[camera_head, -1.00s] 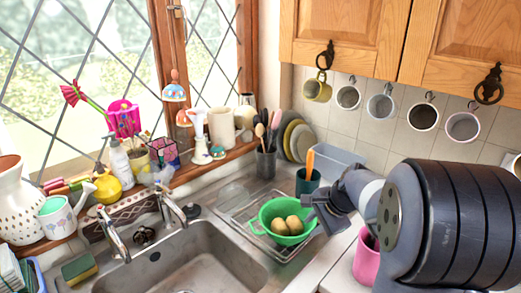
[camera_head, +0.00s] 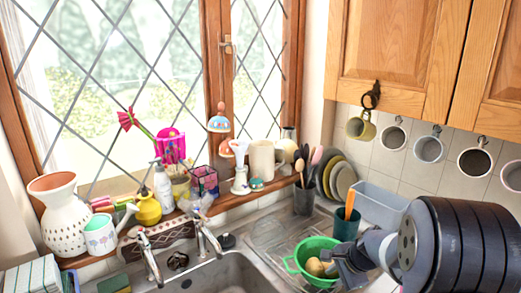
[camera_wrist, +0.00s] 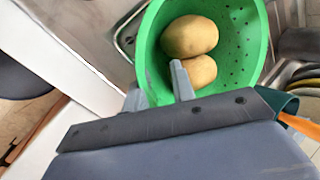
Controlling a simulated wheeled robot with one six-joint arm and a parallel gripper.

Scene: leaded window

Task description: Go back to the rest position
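My gripper (camera_head: 345,266) is at the right side of a green colander (camera_head: 292,264) in the head view, low in the picture. In the wrist view my gripper (camera_wrist: 157,84) shows two grey fingers standing apart with a gap between them. They overlap the near left rim of the colander (camera_wrist: 242,50); I cannot tell whether they touch it. Nothing is clearly held between them. Two potatoes (camera_wrist: 190,36) lie inside the colander. The potatoes also show in the head view (camera_head: 316,267), partly cut off by my gripper.
A dark green cup (camera_head: 346,226) with an orange handle stands behind my gripper. A pale plastic tub (camera_head: 382,205) is beyond it. Mugs hang under the wooden cupboard (camera_head: 394,55), including an olive mug (camera_head: 361,127). The sink tap (camera_head: 207,238) is to the left.

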